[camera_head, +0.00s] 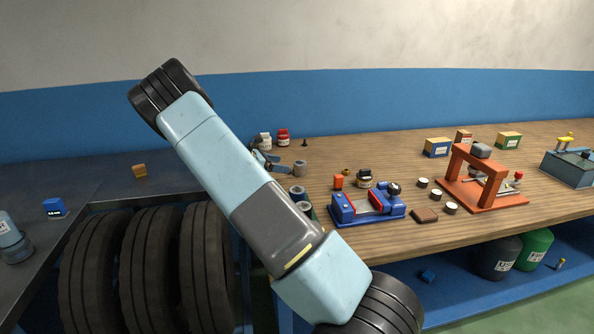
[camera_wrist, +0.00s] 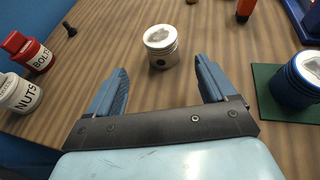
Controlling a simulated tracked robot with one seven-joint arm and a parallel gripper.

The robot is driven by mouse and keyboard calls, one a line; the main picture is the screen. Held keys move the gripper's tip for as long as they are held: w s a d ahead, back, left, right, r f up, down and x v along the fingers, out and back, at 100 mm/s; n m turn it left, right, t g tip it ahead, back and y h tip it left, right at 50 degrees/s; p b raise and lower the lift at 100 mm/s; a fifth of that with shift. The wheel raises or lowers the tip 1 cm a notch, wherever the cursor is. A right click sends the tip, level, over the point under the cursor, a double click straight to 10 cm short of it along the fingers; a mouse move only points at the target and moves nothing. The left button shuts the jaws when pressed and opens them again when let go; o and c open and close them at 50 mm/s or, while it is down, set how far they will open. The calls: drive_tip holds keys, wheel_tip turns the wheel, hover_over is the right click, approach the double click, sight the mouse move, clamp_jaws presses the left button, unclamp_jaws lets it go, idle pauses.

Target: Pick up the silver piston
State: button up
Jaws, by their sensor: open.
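The silver piston (camera_wrist: 160,46) stands upright on the wooden bench in the wrist view, straight ahead of my gripper (camera_wrist: 161,66). My two blue fingers are spread apart, and the piston sits just beyond their tips, roughly centred between them. Nothing is held. In the head view the silver piston (camera_head: 299,168) is small, just right of my gripper (camera_head: 277,164), which is partly hidden behind my arm.
A blue piston (camera_wrist: 298,78) stands on a green mat (camera_wrist: 268,88) to the right. A red bolts jar (camera_wrist: 27,50) and white nuts jar (camera_wrist: 20,94) are at left. A blue vise (camera_head: 367,207) and orange press (camera_head: 480,178) stand farther right.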

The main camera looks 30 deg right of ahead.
sight(303, 167)
drive_tip(key=x, duration=1.1)
drive_tip(key=shift+s+d, duration=0.1)
drive_tip(key=shift+d, duration=0.25)
drive_tip(key=shift+f, duration=0.1)
drive_tip(key=c, duration=1.1)
